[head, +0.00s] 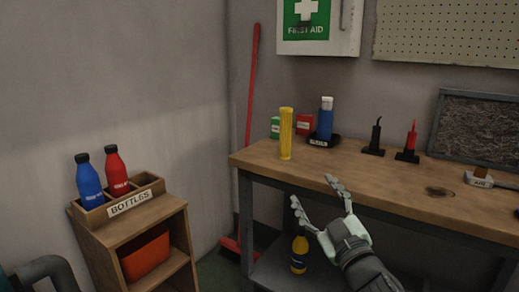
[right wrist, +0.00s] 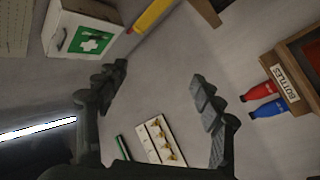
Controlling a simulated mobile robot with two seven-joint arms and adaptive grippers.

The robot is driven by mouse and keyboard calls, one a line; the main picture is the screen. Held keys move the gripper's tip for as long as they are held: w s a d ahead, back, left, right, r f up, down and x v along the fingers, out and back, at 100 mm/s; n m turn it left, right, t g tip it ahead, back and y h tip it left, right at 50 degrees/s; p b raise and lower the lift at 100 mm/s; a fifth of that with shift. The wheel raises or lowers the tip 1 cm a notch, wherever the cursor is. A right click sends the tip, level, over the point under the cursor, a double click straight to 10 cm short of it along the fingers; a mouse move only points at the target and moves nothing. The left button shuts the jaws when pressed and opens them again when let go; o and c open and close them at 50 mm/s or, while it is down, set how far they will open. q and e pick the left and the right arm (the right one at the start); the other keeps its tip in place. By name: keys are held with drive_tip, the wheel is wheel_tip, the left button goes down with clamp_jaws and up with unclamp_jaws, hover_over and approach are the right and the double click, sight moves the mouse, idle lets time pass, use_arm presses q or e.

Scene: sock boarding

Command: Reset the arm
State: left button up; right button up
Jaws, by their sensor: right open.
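My right gripper (head: 318,199) is open and empty in front of the workbench's front edge, low in the head view. Its two fingers also show spread apart in the right wrist view (right wrist: 160,85), with nothing between them but the wall behind. My left gripper is not in view; a dark curved part at the lower left corner of the head view may be my left arm. The workbench (head: 400,188) has a wooden top. A yellow cylinder (head: 286,135) stands upright near its left end.
A blue bottle (head: 326,120) stands in a dark holder on the bench. Black and red tools (head: 412,138) stand farther right. A wooden stand (head: 157,205) at left holds a blue (head: 88,178) and a red bottle (head: 116,170). A yellow bottle (head: 299,252) stands under the bench.

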drive_tip(key=s+d+f+m+g+h, duration=0.2)
drive_tip(key=s+d+f, duration=0.15)
drive_tip(key=f, duration=0.45)
drive_tip(key=s+d+f+m+g+h, duration=0.2)
drive_tip(key=d+f+g+h, duration=0.15)
drive_tip(key=f, duration=0.45)
drive_tip(key=s+d+f+m+g+h, duration=0.1)
drive_tip(key=s+d+f+m+g, duration=0.2)
drive_tip(key=f, duration=0.4)
use_arm(q)
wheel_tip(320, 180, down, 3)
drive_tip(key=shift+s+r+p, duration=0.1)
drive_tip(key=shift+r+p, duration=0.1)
drive_tip(key=shift+p, duration=0.25)
use_arm(e)
drive_tip(key=s+d+f+g, duration=0.2)
drive_tip(key=s+f+g, duration=0.2)
drive_tip(key=s+f, duration=0.5)
drive_tip(key=s+d+f+m+g, duration=0.1)
drive_tip(key=s+d+f+g, duration=0.1)
drive_tip(key=s+f, duration=0.7)
drive_tip(key=s+g, duration=0.1)
drive_tip(key=s, duration=0.3)
drive_tip(key=shift+s+d+g+h, duration=0.25)
drive_tip(key=shift+s+g+h, duration=0.05)
drive_tip(key=shift+g+h, duration=0.05)
